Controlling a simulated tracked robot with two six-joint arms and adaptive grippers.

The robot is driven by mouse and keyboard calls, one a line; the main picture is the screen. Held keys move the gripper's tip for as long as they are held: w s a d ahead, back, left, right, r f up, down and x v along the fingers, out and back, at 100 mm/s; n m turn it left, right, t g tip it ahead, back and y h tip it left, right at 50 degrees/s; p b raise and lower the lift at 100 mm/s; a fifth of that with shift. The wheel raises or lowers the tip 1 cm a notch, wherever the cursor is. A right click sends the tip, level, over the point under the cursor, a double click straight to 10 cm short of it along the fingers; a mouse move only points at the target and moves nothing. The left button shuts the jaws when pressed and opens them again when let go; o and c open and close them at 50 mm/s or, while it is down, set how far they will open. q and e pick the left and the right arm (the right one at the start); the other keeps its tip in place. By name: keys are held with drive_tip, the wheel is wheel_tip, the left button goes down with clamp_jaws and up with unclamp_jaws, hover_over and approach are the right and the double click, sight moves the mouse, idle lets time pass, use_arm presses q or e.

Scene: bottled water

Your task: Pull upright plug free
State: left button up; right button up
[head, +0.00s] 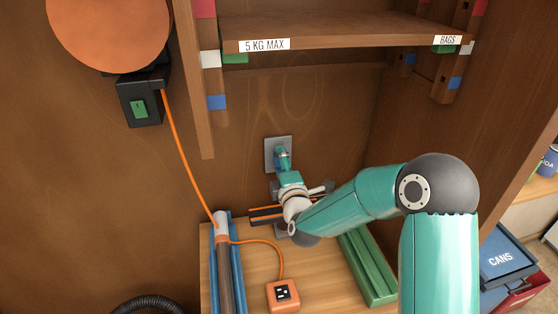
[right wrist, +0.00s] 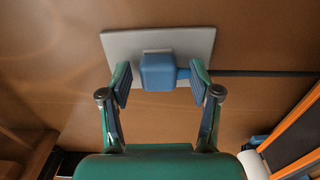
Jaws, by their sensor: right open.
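A blue plug (right wrist: 157,74) sits against a light grey wall plate (right wrist: 118,46). A short blue stub leaves its right side in the right wrist view, level with a dark line running right along the wall. My right gripper (right wrist: 160,83) is open, one finger on each side of the plug. A gap shows on the left; the right finger is close to the stub, and I cannot tell if it touches. In the head view the wall plate (head: 270,145) is partly hidden behind my right gripper (head: 282,163). My left gripper is not in view.
An overhead shelf (head: 350,34) is above the plate. Below are blue rails with a pipe (head: 224,265), green bars (head: 368,262) and an orange socket block (head: 283,294) on a wooden surface. An orange cord (head: 180,145) hangs at left. A CANS bin (head: 505,262) is at right.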

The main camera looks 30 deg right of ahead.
drive_tip(key=shift+b, duration=0.65)
idle(1.0)
clamp_jaws()
idle(0.4)
drive_tip(key=shift+s+a, duration=0.1)
drive_tip(key=shift+s, duration=0.1)
drive_tip(key=shift+b+v, duration=0.95)
drive_tip(key=shift+v, duration=1.9)
